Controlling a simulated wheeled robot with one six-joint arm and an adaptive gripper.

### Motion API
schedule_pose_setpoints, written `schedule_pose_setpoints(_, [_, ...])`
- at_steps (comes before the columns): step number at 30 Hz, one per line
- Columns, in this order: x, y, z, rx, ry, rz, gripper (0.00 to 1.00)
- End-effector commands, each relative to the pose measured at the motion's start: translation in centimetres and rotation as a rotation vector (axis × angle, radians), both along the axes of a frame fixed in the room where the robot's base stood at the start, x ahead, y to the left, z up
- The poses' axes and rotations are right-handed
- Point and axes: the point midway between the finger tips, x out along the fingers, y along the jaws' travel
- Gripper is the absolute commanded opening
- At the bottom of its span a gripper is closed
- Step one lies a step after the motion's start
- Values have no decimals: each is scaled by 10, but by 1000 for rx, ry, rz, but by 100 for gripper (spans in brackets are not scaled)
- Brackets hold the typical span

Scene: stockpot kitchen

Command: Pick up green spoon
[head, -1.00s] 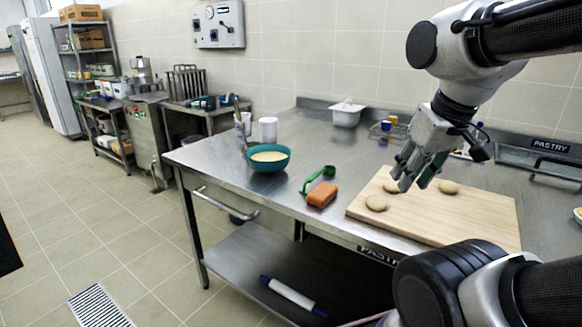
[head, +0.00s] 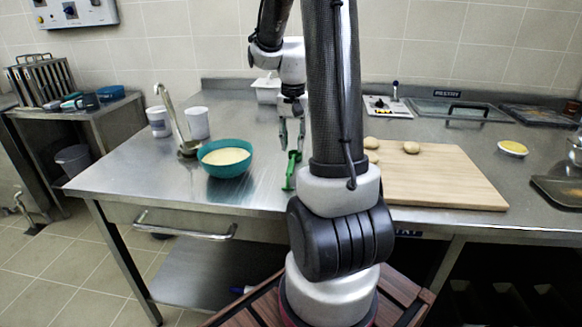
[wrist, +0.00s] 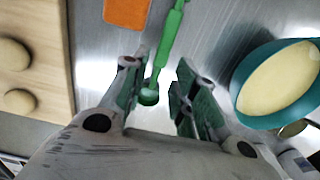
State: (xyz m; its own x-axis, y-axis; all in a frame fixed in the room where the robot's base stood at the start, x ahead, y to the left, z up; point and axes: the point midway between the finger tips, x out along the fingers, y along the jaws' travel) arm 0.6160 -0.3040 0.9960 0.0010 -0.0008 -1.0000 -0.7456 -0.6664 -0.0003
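The green spoon (head: 291,171) lies on the steel table to the right of the teal bowl, partly hidden by my arm in the head view. In the wrist view the green spoon (wrist: 171,40) runs down from the top edge, and its rounded end shows between my fingers. My gripper (head: 291,131) points down above the table near the spoon. In the wrist view my gripper (wrist: 158,80) has its fingers apart, with nothing held. I cannot tell its exact height above the spoon.
A teal bowl (head: 224,171) of pale batter stands left of the spoon, with a ladle (head: 187,147) and white cups (head: 198,122) behind. An orange block (wrist: 126,13) lies beside the spoon. The wooden board (head: 440,180) with dough balls (head: 411,147) is at right.

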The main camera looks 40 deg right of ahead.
Motion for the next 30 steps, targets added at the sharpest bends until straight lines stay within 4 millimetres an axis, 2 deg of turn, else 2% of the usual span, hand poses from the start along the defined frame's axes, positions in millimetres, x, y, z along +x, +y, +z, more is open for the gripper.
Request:
schedule_pose_setpoints(15, [1,3,-71,2,4,-2,29])
schedule_pose_setpoints(23, [2,3,-75,0,1,-1,29])
schedule_pose_setpoints(24, [2,3,-75,0,1,-1,27])
schedule_pose_setpoints(28, [2,3,-75,0,1,-1,3])
schedule_pose_setpoints(30, [2,3,-75,0,1,-1,0])
